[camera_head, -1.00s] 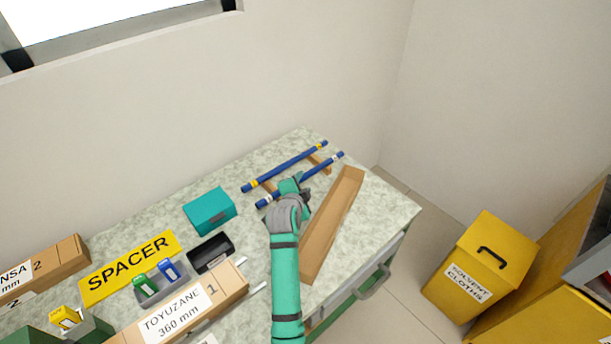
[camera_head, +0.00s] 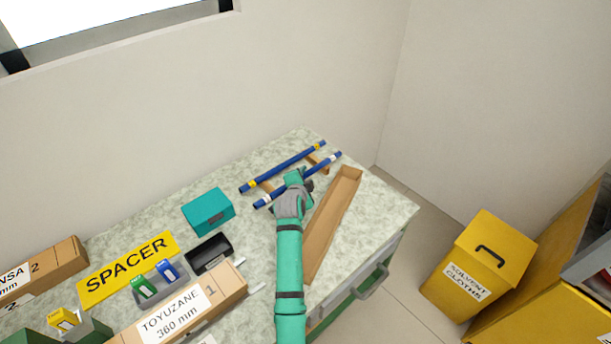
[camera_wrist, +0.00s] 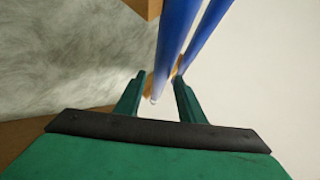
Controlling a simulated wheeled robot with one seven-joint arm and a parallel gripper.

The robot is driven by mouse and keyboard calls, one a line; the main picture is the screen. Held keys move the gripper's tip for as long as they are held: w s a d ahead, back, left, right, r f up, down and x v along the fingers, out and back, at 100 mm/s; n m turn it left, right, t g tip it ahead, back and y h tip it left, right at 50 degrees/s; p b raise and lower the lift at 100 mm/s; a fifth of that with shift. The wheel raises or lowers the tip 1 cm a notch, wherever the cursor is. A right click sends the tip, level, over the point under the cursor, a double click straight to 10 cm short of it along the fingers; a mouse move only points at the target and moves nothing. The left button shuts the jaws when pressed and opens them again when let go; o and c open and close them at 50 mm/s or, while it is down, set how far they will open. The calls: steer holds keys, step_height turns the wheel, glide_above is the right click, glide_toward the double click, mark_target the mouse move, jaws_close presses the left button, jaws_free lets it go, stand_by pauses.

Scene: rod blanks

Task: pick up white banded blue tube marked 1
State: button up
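The white banded blue tube (camera_head: 322,166) lies across wooden supports near the back right of the bench. It is the nearer of two parallel blue tubes; no number is legible on it. My gripper (camera_head: 296,177) is over the middle of this tube and hides part of it. In the wrist view my gripper (camera_wrist: 158,88) has its fingers apart, with a blue tube (camera_wrist: 175,35) running between them. Gaps show beside the tube, and I cannot tell how deep it sits between the fingers.
The yellow banded blue tube (camera_head: 288,167) lies close behind. A long open cardboard tray (camera_head: 322,240) is just right of my arm. A teal box (camera_head: 208,211), a black tray (camera_head: 209,253) and the TOYUZANE box (camera_head: 222,297) stand left. The wall closes off the back.

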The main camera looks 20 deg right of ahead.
jaws_close()
steer(key=shift+r, duration=0.1)
